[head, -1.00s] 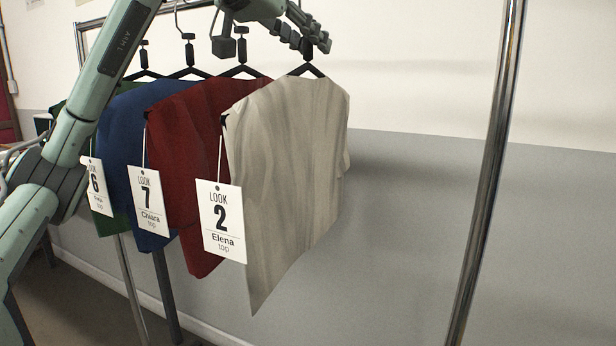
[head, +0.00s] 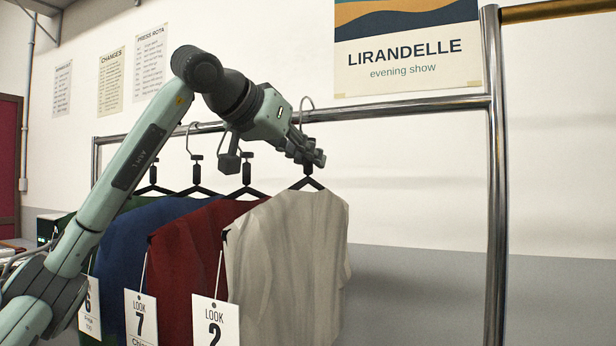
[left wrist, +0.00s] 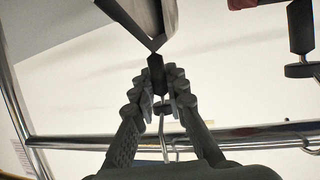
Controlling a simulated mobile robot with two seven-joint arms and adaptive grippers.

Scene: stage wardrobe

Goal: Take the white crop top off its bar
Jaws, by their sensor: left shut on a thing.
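The white crop top (head: 293,260), off-white in this light, hangs from a black hanger (head: 307,183) at the right end of the row of clothes. Its tag (head: 215,322) reads LOOK 2. My left gripper (head: 312,160) is shut on the hanger's neck, just above the shoulders. In the left wrist view the fingers (left wrist: 158,92) close around the dark neck (left wrist: 156,72). The hanger's metal hook (head: 306,103) shows at the bar (head: 400,108), its curve above it. I cannot tell whether the hook rests on the bar or is raised clear. My right gripper is out of view.
A dark red top (head: 188,265) hangs close on the left, with blue (head: 125,255) and green tops beyond it. The rack's chrome upright (head: 494,200) stands to the right, with free room between it and the white top. A wall with a poster (head: 405,50) is behind.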

